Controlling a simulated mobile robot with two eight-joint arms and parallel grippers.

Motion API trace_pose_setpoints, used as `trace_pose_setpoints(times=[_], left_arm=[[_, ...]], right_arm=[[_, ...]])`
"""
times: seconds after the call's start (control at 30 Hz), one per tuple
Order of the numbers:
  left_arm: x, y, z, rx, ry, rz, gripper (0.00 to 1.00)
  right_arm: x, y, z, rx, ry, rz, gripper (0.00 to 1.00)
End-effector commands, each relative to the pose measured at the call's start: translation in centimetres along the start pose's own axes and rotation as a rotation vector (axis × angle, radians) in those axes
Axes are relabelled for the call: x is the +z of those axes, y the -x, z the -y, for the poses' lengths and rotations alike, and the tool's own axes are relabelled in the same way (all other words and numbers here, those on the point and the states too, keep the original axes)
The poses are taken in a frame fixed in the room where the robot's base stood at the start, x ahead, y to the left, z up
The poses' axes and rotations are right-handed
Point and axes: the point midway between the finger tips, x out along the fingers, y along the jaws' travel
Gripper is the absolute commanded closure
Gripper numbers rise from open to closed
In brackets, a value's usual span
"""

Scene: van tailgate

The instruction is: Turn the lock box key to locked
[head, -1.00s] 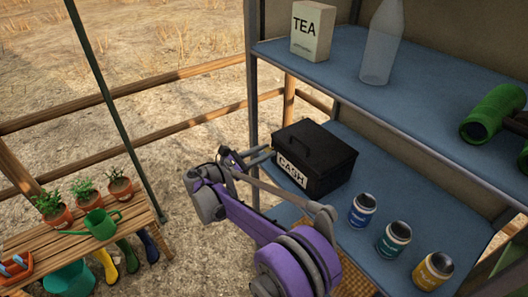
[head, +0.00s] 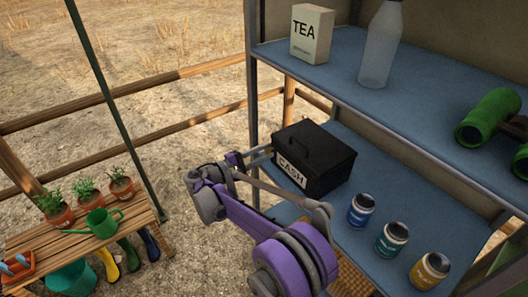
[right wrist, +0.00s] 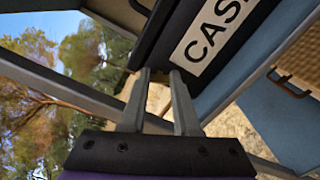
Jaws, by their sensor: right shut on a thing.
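The lock box (head: 328,170), a black box with a handle on its lid and a white CASH label, stands on the lower blue shelf. In the right wrist view its dark wall (right wrist: 176,38) and label fill the upper part, tilted. My right gripper (head: 270,151) reaches the box's left end, beside the label. In the right wrist view its two fingers (right wrist: 160,74) run up to the box wall with a narrow gap between them. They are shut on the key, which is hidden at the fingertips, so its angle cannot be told. My left gripper is not in view.
Several small jars (head: 392,238) stand right of the box on the lower shelf (head: 400,185). The upper shelf (head: 345,75) holds a tea carton (head: 312,35), a bottle (head: 381,50) and green binoculars (head: 487,118). A shelf post (head: 252,100) rises just behind my gripper.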

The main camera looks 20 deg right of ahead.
Motion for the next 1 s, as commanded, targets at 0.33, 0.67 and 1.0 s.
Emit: trace_pose_setpoints(times=[0.33,0.67,1.0], left_arm=[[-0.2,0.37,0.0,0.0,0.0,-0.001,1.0],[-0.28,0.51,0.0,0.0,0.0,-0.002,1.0],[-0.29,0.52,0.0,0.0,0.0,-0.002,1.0]], right_arm=[[0.01,0.02,-0.02,-0.001,-0.261,0.0,1.0],[0.0,0.03,0.01,-0.001,-0.384,0.0,1.0],[-0.01,0.03,0.02,-0.001,-0.405,0.0,1.0]])
